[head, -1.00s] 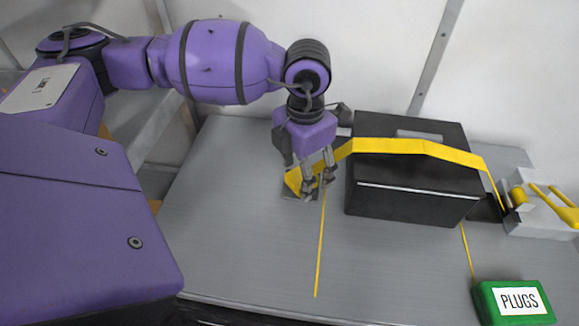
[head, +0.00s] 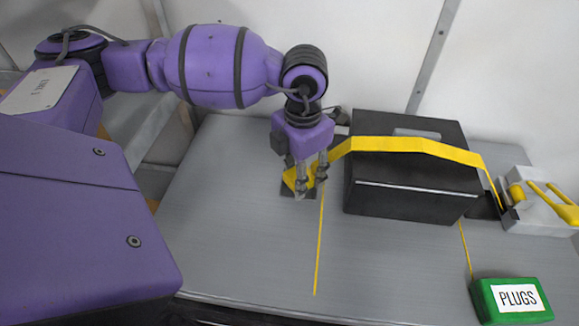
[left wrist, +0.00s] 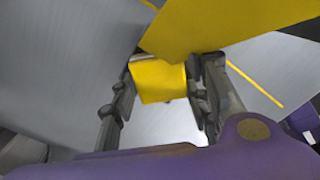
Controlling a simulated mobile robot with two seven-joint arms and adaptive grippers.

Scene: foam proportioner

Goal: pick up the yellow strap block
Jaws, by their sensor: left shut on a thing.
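The yellow strap block (left wrist: 158,82) sits between the two fingers of my left gripper (left wrist: 163,90) in the left wrist view, and the fingers are shut on it. In the head view my left gripper (head: 311,185) points down at the left end of the yellow strap (head: 415,145), just left of the black box (head: 415,185). The block is mostly hidden behind the fingers there. A dark plate (head: 288,191) lies on the bench under it. The strap runs up from this end and over the box. My right gripper is not in view.
A grey-white fitting with a yellow handle (head: 560,205) stands right of the box, at the strap's far end. A green box labelled PLUGS (head: 513,299) lies at the front right. Thin yellow lines mark the grey bench (head: 240,230), which is clear at front left.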

